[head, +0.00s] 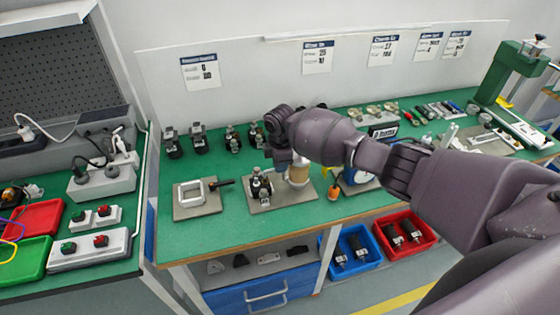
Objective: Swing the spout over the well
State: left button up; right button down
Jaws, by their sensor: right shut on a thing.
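My right gripper (284,157) reaches down over a grey base plate (290,200) on the green bench. It is shut on a part of the fixture there, but my wrist hides most of the fingers and the held part. A beige cylinder (299,173) stands on the plate, just right of the gripper. A small black and silver device (261,186) stands on the plate's left side, close to the gripper. I cannot clearly make out the spout or the well among these parts. My left gripper is not in view.
A plate with a pale square frame (194,192) lies left of the fixture. Several black and silver devices (199,138) stand behind it. A blue and white dial (358,178) and small orange bottle (333,191) are to the right. The bench front (225,233) is clear.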

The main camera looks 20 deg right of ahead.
jog(key=shift+s+n, duration=0.15)
jog(key=shift+n, duration=0.25)
jog(key=c, duration=1.2)
grip_release()
notch_tip(320, 180, up, 11)
jog(key=shift+f, duration=0.1)
